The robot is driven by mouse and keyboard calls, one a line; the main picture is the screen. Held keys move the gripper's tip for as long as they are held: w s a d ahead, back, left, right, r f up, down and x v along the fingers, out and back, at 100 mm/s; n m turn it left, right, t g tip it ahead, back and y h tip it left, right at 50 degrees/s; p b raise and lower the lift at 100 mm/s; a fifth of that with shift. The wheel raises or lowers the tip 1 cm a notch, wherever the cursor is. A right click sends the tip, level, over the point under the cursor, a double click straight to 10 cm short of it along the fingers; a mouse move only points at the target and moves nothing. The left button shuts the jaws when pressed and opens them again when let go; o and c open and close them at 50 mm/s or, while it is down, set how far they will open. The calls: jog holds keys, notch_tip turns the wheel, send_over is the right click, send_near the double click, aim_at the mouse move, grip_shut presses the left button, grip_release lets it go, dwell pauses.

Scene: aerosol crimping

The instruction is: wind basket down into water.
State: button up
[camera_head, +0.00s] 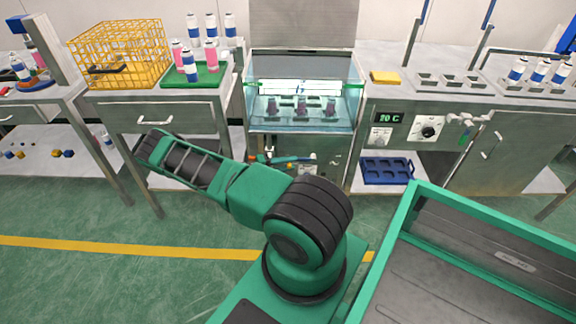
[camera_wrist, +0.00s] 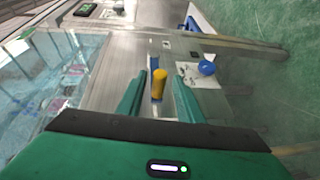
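The glass water tank (camera_head: 352,112) stands in the middle bench. A basket frame with several grey-purple cans (camera_head: 301,106) shows inside it; how deep it sits is hard to tell. In the wrist view, my gripper (camera_wrist: 158,98) is open, with one green finger on each side of a yellow crank knob (camera_wrist: 159,80). A gap shows on both sides of the knob; contact cannot be seen. A blue ball knob (camera_wrist: 207,67) is just beyond the right finger.
A yellow wire crate (camera_head: 117,52) and a green tray (camera_head: 205,77) with cans stand on the left bench. A control panel with a green display (camera_head: 389,118) is right of the tank. A blue tray (camera_head: 386,170) lies on the lower shelf. Green floor is open in front.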

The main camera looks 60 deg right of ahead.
jog(key=v, duration=1.1)
jog(key=shift+d+f, duration=0.1)
dwell(0.4)
